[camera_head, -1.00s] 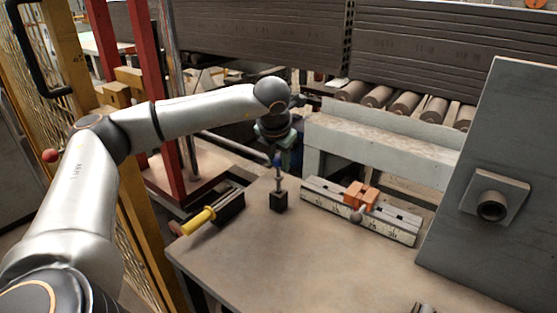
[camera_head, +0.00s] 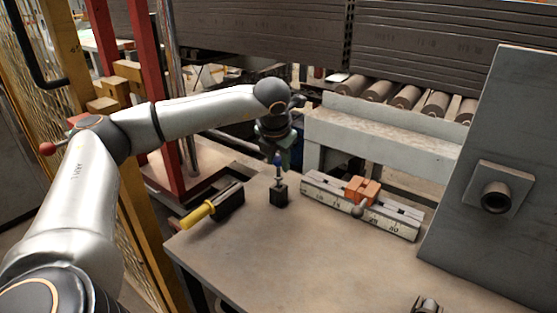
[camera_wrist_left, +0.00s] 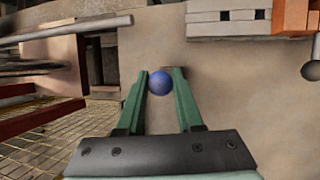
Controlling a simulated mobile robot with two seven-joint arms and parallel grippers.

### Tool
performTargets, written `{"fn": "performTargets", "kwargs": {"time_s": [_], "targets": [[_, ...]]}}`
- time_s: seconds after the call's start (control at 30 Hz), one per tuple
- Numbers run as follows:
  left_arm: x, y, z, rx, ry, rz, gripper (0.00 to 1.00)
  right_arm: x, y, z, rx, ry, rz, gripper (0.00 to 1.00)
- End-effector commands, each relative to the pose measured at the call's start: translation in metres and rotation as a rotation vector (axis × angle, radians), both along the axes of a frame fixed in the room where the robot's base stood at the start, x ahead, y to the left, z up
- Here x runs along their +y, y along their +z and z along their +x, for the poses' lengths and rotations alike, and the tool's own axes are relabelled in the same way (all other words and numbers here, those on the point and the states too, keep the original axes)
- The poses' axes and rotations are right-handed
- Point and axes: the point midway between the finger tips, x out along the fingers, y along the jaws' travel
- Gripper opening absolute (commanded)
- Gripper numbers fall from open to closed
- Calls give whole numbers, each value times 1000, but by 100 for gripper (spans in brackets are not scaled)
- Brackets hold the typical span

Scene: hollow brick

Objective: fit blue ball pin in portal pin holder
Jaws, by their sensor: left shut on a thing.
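The blue ball pin (camera_head: 277,159) stands upright with its blue ball on top and its lower end in a small black block (camera_head: 279,196) on the table. My left gripper (camera_head: 277,153) comes down from above and is shut on the ball. In the left wrist view the blue ball (camera_wrist_left: 160,83) sits between the tips of the green fingers. The shaft is hidden below the ball there. A square plate with a round, hollow socket (camera_head: 494,196) is on the tilted grey panel at right; I cannot tell whether this is the portal pin holder. My right gripper is not in view.
A yellow-handled tool (camera_head: 200,213) lies left of the block. A grey scaled fixture with an orange piece (camera_head: 362,190) lies to its right. A small metal part (camera_head: 425,306) shows at the bottom edge. The table's front middle is clear.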

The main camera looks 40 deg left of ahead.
Motion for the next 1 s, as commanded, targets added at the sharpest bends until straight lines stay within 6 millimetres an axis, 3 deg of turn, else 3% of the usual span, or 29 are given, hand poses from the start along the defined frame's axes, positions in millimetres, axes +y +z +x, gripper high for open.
{"fn": "performTargets", "kwargs": {"time_s": [1.0], "targets": [[0, -19, 0, -1, 0, 0, 0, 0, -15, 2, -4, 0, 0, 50]]}}
